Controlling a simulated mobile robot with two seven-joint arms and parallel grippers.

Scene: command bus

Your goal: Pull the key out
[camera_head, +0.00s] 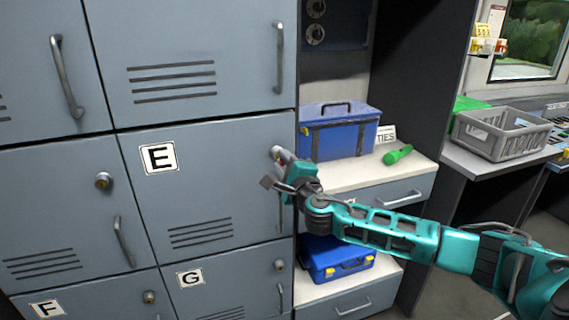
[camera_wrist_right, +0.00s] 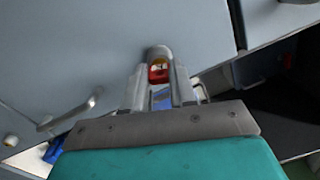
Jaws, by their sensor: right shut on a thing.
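Locker door E (camera_head: 200,185) is closed, with its lock (camera_head: 275,151) near the right edge. My right gripper (camera_head: 283,158) is at this lock, and its fingers hide most of it. In the right wrist view, the round lock (camera_wrist_right: 158,52) is just beyond the fingertips. A small red key (camera_wrist_right: 158,75) shows between the fingers of my right gripper (camera_wrist_right: 159,82), directly in front of the lock. The gripper is shut on the key. How deep the key sits in the lock cannot be told. My left gripper is not in view.
Locker doors F (camera_head: 45,308) and G (camera_head: 190,278) are below, all closed. Right of the lockers, a blue toolbox (camera_head: 340,135) and a green object (camera_head: 397,155) are on a counter, with another blue case (camera_head: 335,260) below. A grey crate (camera_head: 500,132) stands further right.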

